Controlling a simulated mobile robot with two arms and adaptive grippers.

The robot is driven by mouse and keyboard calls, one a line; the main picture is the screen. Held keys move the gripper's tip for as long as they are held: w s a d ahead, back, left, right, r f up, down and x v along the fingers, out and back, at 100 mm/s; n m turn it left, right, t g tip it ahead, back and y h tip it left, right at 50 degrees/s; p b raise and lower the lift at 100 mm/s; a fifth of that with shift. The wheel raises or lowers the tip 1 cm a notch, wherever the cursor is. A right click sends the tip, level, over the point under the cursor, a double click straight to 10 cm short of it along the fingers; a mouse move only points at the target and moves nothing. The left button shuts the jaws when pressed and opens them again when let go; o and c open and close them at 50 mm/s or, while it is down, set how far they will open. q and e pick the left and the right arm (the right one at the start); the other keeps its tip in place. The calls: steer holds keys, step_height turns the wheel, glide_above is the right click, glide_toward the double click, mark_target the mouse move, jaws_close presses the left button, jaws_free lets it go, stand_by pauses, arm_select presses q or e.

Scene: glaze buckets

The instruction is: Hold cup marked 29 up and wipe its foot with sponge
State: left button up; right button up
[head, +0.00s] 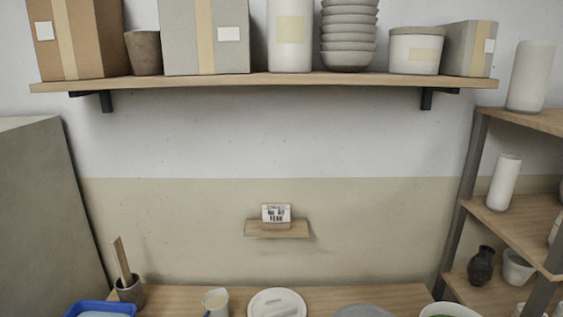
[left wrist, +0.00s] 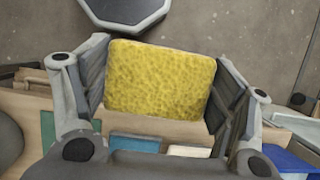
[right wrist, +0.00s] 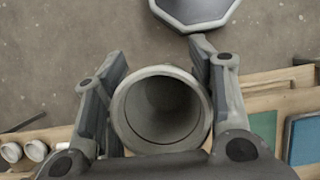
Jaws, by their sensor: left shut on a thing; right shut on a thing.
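In the left wrist view my left gripper (left wrist: 160,92) is shut on a yellow sponge (left wrist: 160,80), with its fingers at the sponge's two sides. In the right wrist view my right gripper (right wrist: 160,85) is shut on a grey cup (right wrist: 162,70). The cup's round rim and hollow inside face the camera. Its foot and any number on it are hidden. Neither gripper shows in the head view, and I cannot tell how far apart the sponge and cup are.
In the head view a bench (head: 180,298) along the wall holds a blue tray (head: 100,308), a pot with a stick (head: 129,290), a jug (head: 216,302) and a white plate (head: 277,303). A small ledge (head: 277,230) holds a sign. Shelves (head: 520,245) stand at the right.

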arm_select(q)
steer(key=shift+f, duration=0.15)
steer(key=shift+w+a+f, duration=0.15)
steer(key=shift+w+a, duration=0.15)
steer(key=shift+a, duration=0.05)
arm_select(e)
steer(key=shift+w+a+f, duration=0.1)
steer(key=shift+w+a, duration=0.2)
steer(key=shift+a, duration=0.05)
arm_select(q)
steer(key=shift+s+d, duration=0.15)
steer(key=shift+d, duration=0.05)
arm_select(e)
steer(key=shift+s+d, duration=0.15)
steer(key=shift+s, duration=0.05)
